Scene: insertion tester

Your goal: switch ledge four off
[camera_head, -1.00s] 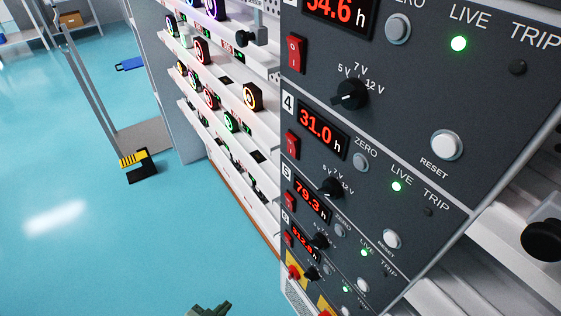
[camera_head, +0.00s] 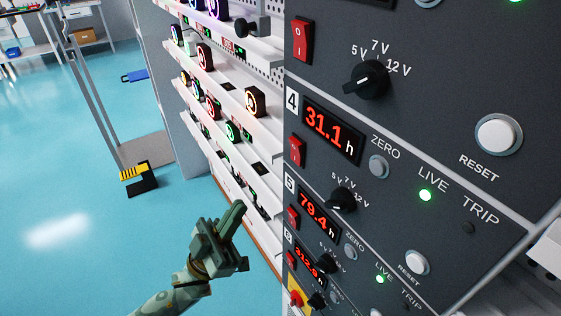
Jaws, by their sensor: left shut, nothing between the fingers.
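The dark control panel at right has stacked numbered sections. The section marked 4 shows a red display (camera_head: 329,130) reading 31.1 h. Its red rocker switch (camera_head: 297,150) sits below the display at the panel's left edge. Its green LIVE light (camera_head: 425,195) is lit and its TRIP light (camera_head: 468,228) is dark. Its black voltage knob (camera_head: 341,199) is beside the switch, lower right. My left gripper (camera_head: 238,210) is shut and empty, left of and below the switch, apart from the panel. My right gripper is out of view.
Section 5 (camera_head: 314,209) and section 6 lie close below, with similar red switches. Another red switch (camera_head: 301,40) is above. A white rack (camera_head: 215,115) with small lit round devices stands left of the panel. The blue floor is open at left.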

